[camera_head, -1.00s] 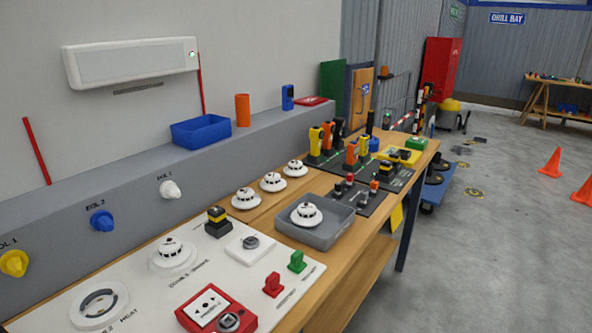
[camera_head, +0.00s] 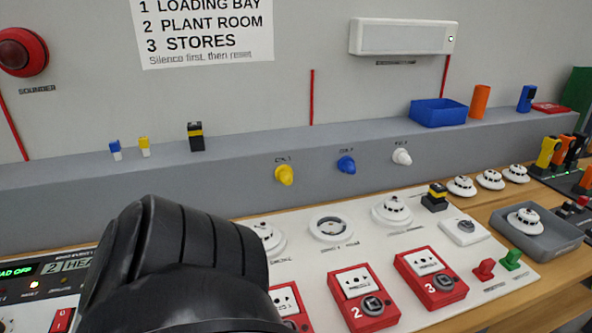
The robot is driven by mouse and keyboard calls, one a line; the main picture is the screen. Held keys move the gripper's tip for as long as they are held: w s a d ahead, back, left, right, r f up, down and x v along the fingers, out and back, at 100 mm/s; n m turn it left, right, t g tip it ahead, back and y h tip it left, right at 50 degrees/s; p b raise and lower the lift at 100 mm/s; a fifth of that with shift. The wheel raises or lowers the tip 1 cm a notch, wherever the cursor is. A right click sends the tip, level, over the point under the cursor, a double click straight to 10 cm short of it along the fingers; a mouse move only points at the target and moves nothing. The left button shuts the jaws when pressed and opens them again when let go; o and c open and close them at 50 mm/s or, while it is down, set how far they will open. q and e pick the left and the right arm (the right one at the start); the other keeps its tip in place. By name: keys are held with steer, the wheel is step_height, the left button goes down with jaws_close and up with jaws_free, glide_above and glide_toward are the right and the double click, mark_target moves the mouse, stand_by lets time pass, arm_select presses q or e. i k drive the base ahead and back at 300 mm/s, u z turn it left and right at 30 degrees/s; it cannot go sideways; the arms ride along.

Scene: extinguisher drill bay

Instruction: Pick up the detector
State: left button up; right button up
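A white round detector (camera_head: 524,221) sits in a grey tray (camera_head: 565,247) at the right end of the bench. Three more white detectors stand in a row behind it, the left one (camera_head: 461,187), the middle one (camera_head: 490,179) and the right one (camera_head: 515,173). On the white board (camera_head: 458,275), one detector (camera_head: 392,211) is on its base, another (camera_head: 266,238) is partly hidden by my black arm link, and an open ring base (camera_head: 331,228) lies between them. Neither gripper's fingers show.
Red call points numbered 2 (camera_head: 364,299) and 3 (camera_head: 431,278) lie at the board's front. A red key (camera_head: 484,269) and green key (camera_head: 510,259) stand right of them. A blue bin (camera_head: 438,113) sits on the grey ledge. My arm link blocks the lower left.

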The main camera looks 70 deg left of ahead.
mark_target(516, 173)
steer(key=u, duration=0.05)
steer(key=k, duration=0.45)
steer(key=z, duration=1)
steer(key=i, duration=0.95)
steer(key=u, duration=3.35)
steer(key=i, duration=0.5)
steer(key=z, duration=0.05)
